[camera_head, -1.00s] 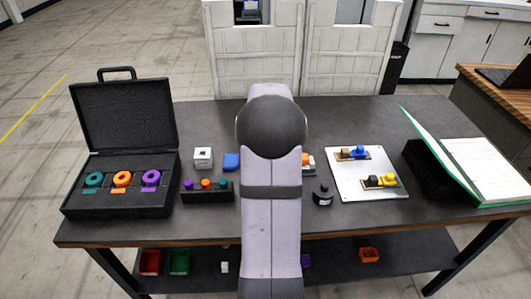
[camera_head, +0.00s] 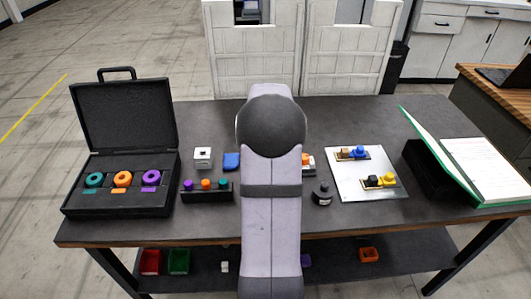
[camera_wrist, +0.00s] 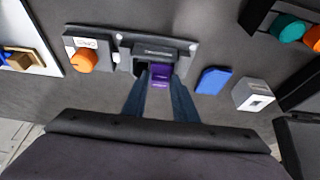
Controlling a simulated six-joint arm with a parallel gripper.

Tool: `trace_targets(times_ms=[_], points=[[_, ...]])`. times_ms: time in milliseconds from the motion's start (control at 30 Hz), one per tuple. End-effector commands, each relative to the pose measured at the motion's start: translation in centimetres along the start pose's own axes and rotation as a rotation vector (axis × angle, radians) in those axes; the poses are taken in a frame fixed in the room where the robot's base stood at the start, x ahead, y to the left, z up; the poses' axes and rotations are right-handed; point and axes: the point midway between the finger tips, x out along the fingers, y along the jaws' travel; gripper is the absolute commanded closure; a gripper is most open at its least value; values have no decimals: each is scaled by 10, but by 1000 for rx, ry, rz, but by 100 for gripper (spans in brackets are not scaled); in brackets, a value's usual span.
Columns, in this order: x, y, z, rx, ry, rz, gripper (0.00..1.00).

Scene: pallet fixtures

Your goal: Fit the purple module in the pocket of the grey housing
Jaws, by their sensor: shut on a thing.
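The purple module (camera_wrist: 160,76) is between the fingertips of my gripper (camera_wrist: 161,88) in the wrist view, and the gripper is shut on it. The grey housing (camera_wrist: 154,49) lies right at the fingertips, with a dark pocket opening (camera_wrist: 140,68) visible left of the module. The module overlaps the pocket area in the picture. I cannot tell whether it sits inside the pocket or just above it. In the head view my arm hides the housing, the module and the gripper.
Close to the housing are a blue block (camera_wrist: 213,80), a white block (camera_wrist: 252,94) and a grey fixture with an orange knob (camera_wrist: 83,61). In the head view, a rack of colored pegs (camera_head: 207,195), a black case (camera_head: 72,190) and a dark round weight (camera_head: 322,195) also stand on the table.

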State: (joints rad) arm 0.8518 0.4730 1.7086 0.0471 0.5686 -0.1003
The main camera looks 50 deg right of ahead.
Motion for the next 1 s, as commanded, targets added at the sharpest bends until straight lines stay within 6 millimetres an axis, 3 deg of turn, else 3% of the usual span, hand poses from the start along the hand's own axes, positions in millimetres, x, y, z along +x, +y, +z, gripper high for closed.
trace_targets(times_ms=[233,267,333,367,567,600,1000], points=[[2,0,1,0,0,0,96],[2,0,0,0,0,0,72],[1,0,0,0,0,0,55],[1,0,0,0,0,0,52],[1,0,1,0,0,0,52],[2,0,1,0,-1,0,62],[1,0,1,0,0,0,62]])
